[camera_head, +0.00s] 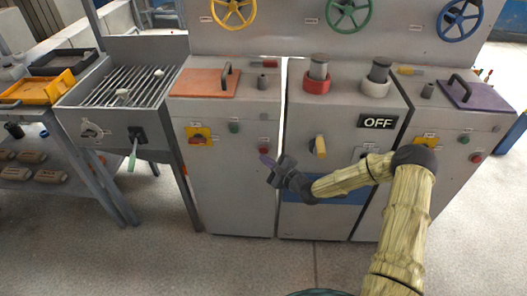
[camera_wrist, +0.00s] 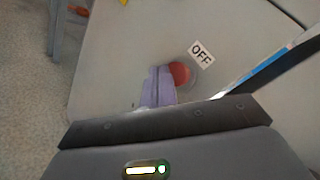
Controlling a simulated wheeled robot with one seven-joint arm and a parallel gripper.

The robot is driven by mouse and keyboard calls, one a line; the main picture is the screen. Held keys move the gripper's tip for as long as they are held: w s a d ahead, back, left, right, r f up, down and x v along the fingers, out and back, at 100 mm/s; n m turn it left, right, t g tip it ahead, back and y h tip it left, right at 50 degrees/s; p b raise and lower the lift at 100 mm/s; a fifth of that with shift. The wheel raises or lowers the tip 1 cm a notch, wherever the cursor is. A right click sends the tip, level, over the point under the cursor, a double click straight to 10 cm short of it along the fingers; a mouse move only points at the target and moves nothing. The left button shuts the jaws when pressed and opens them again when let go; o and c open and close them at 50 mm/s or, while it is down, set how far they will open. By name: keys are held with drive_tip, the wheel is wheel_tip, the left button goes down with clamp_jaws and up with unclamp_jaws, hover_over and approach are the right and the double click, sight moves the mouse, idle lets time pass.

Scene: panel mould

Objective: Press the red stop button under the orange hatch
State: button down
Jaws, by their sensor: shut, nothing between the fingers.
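The orange hatch (camera_head: 200,83) lies flat on top of the left cabinet, its dark handle upright. On that cabinet's front, below the hatch, a small red button (camera_head: 264,150) sits near the right edge. In the wrist view the red button (camera_wrist: 181,74) has a clear round collar and an OFF label (camera_wrist: 201,54) beside it. My gripper (camera_head: 264,160) is just in front of the cabinet, beside this button. Its purple fingers are shut and empty in the wrist view (camera_wrist: 158,86), and they overlap the button's left edge. I cannot tell whether they touch it.
A green button (camera_head: 233,127) and a yellow-backed red switch (camera_head: 198,136) share the cabinet front. The right cabinet has a purple hatch (camera_head: 478,97) and another red button (camera_head: 476,158).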

drive_tip(key=s+p, duration=0.1)
drive_tip(key=s, duration=0.4)
idle(0.3)
drive_tip(key=shift+a, duration=0.1)
idle(0.5)
drive_tip(key=s+d+r+n+g+h, duration=0.3)
drive_tip(key=s+d+n+g+h, duration=0.55)
drive_tip(key=n, duration=0.45)
drive_tip(key=s+d+r+n+g+h, duration=0.1)
drive_tip(key=s+d+r+n+h, duration=0.1)
drive_tip(key=s+d+r, duration=0.35)
drive_tip(key=s+d+r+n+h, duration=0.25)
drive_tip(key=s+r, duration=0.45)
drive_tip(key=s, duration=0.4)
wheel_tip(320, 180, up, 15)
drive_tip(key=y+p, duration=0.1)
drive_tip(key=p, duration=1.4)
drive_tip(key=shift+f+p, duration=0.15)
drive_tip(key=shift+p, duration=0.15)
